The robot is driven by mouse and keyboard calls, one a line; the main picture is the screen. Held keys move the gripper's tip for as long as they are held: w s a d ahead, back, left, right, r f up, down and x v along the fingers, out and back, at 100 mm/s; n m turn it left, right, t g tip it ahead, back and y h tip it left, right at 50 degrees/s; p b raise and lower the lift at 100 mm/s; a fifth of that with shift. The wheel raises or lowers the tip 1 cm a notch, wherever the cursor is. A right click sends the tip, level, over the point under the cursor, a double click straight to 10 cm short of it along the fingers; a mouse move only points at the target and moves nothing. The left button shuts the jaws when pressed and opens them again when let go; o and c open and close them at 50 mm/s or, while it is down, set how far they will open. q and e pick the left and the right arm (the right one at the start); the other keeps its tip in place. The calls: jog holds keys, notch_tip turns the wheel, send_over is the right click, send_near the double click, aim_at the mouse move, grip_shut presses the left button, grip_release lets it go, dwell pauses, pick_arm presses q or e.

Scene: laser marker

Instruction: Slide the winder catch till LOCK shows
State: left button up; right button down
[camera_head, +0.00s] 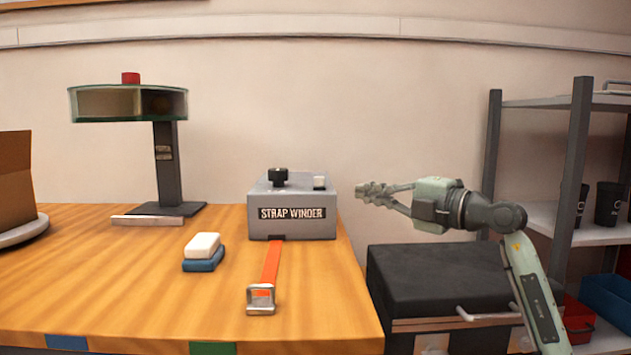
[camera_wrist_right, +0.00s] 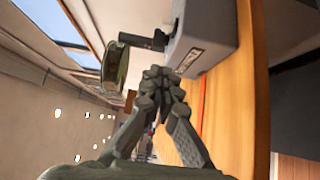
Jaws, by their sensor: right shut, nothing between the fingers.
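The strap winder (camera_head: 291,226) is a grey box with a label on its front, standing near the right end of the wooden table. On its top are a black knob (camera_head: 279,177) and a small white piece (camera_head: 320,182); I cannot tell which is the catch, and no LOCK wording is readable. An orange strap (camera_head: 271,263) runs from its front to a metal buckle (camera_head: 261,298). My right gripper (camera_head: 362,190) is shut and empty, just right of the winder and apart from it. In the right wrist view the winder (camera_wrist_right: 212,35) lies beyond the fingertips (camera_wrist_right: 160,78). My left gripper is not in view.
A marker machine (camera_head: 165,165) with a green-rimmed head stands at the back left. A white block on a blue one (camera_head: 203,262) lies left of the strap. A black case (camera_head: 440,275) stands right of the table, below my right arm. A shelf rack (camera_head: 575,160) is farther right.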

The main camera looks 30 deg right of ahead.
aim_at(328, 193)
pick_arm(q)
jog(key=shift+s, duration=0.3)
pick_arm(e)
jog(key=shift+s, duration=0.15)
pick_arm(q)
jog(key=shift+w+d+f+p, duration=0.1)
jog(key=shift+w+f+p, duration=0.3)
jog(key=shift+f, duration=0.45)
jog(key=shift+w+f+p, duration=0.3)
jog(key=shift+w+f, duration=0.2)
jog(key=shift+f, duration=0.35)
pick_arm(e)
jog(key=shift+w+d+x, duration=0.1)
jog(key=shift+d+x, duration=0.35)
jog(key=shift+x, duration=1.7)
jog(key=shift+w+d+x, duration=0.1)
jog(key=shift+d+x, duration=0.35)
jog(key=shift+x, duration=1.7)
jog(key=shift+w+d+x, duration=0.1)
jog(key=shift+d+x, duration=0.35)
jog(key=shift+x, duration=1.7)
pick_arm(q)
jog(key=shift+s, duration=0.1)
